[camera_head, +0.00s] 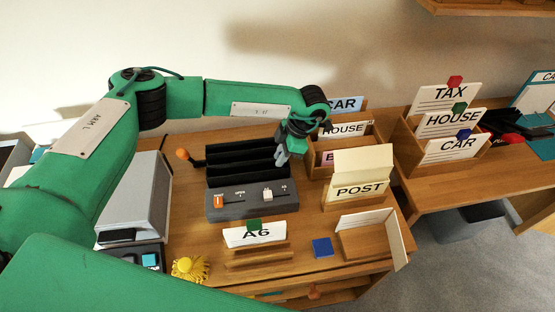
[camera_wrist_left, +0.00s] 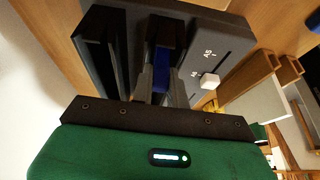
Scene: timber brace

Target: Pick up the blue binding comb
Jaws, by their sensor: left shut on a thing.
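The blue binding comb (camera_wrist_left: 161,72) shows in the left wrist view as a narrow blue piece between my fingers, at a dark slot of the binding machine. Most of it is hidden by the fingers and the slot. My left gripper (camera_head: 282,157) is over the right end of the machine's black slots in the head view. In the left wrist view the same gripper (camera_wrist_left: 160,88) is shut on the comb. The grey binding machine (camera_head: 258,200) stands on the wooden desk. My right gripper is not in view.
An A6 card holder (camera_head: 257,257), a blue block (camera_head: 322,247) and a POST holder (camera_head: 358,192) stand around the machine. A yellow object (camera_head: 189,268) is at the front left. HOUSE and CAR card racks (camera_head: 340,143) stand close right of the gripper.

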